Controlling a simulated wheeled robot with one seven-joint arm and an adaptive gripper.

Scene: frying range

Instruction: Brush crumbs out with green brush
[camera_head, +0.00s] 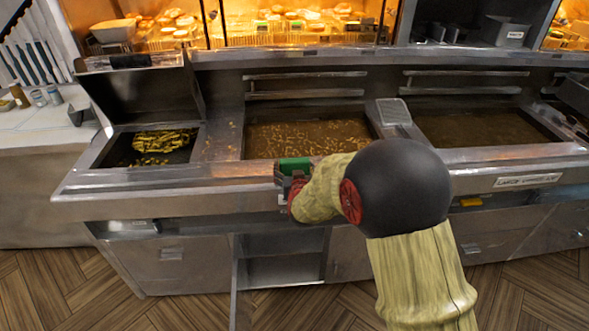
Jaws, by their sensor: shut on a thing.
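The green brush (294,163) is at the front rim of the middle vat, held in my gripper (284,174). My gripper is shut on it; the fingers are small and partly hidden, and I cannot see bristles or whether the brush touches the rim. Pale crumbs (300,136) are scattered over the brown surface of the middle vat (245,151). The brush is at the near side of these crumbs. My arm hides part of the counter to the right of the brush.
A left bin (120,152) holds yellow fries under a raised lid (140,98). A right vat (480,128) looks brown and bare. A lit shelf (270,38) with food stands behind. A pale side counter (30,130) holds small jars.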

